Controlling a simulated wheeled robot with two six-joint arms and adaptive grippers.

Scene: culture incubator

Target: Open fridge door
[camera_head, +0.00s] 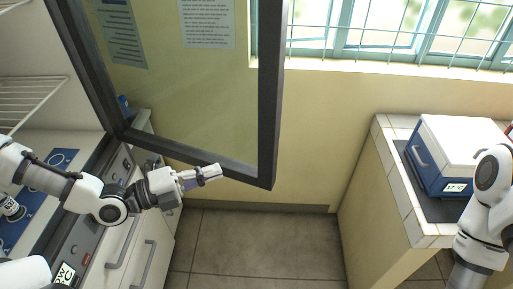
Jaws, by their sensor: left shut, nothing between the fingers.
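The fridge door (270,100) is a glass pane in a dark frame. It stands swung open, out from the fridge body at the left, with its free edge near the middle of the picture. The open fridge interior shows a white wire shelf (32,100) at the left edge. My left gripper (208,175) is shut and empty, at the lower edge of the door frame. I cannot tell whether it touches the frame. My right arm shows at the right edge, but its gripper is out of view.
A tiled counter (398,180) at the right carries a blue and white device (440,160) on a dark mat. White drawers with grey handles (122,243) are below the fridge. The tiled floor (255,245) between them is clear. A barred window (400,30) is behind.

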